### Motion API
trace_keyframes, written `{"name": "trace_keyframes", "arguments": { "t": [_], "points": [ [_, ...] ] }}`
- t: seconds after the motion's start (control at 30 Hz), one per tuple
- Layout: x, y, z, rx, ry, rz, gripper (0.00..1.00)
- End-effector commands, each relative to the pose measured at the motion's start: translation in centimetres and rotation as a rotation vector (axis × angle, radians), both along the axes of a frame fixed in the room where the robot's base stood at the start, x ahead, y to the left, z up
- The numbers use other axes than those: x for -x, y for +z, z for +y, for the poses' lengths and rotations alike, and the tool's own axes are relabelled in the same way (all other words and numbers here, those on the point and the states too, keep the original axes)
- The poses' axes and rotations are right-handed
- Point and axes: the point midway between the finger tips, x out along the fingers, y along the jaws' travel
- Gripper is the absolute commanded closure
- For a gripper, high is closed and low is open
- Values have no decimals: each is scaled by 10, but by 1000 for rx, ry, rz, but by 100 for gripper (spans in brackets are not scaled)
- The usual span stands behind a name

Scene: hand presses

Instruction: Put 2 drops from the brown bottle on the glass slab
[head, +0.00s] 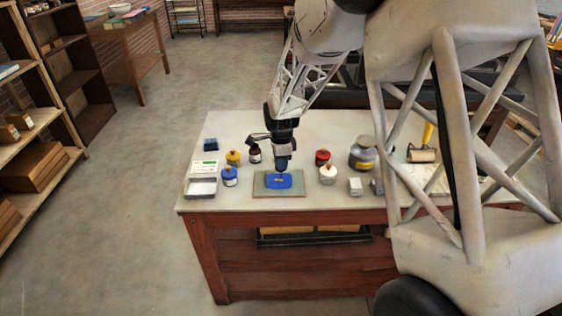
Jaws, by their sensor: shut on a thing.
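The glass slab (298,191) lies flat near the front edge of the table, with a blue patch (271,183) on its middle. The brown bottle (255,154) stands upright on the table behind and left of the slab, with a pale label. My gripper (281,170) points down just above the blue patch, to the right of the bottle and apart from it. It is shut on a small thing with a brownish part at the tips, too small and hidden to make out. Whether that thing touches the slab I cannot tell.
Yellow (233,158) and blue (229,177) jars and a pale tray (202,188) stand left. Red (322,157) and white (328,175) jars, a grey container (362,158), small blocks (355,187) and a roller (422,155) are right.

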Motion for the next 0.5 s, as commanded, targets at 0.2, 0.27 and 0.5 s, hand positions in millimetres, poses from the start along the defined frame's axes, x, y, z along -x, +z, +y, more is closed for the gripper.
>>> {"name": "trace_keyframes", "arguments": {
  "t": [0.2,0.27,0.5],
  "points": [
    [1,-3,0,1,0,4,89],
    [1,-3,0,1,0,4,89],
    [1,3,0,0,0,3,89]
  ]
}}
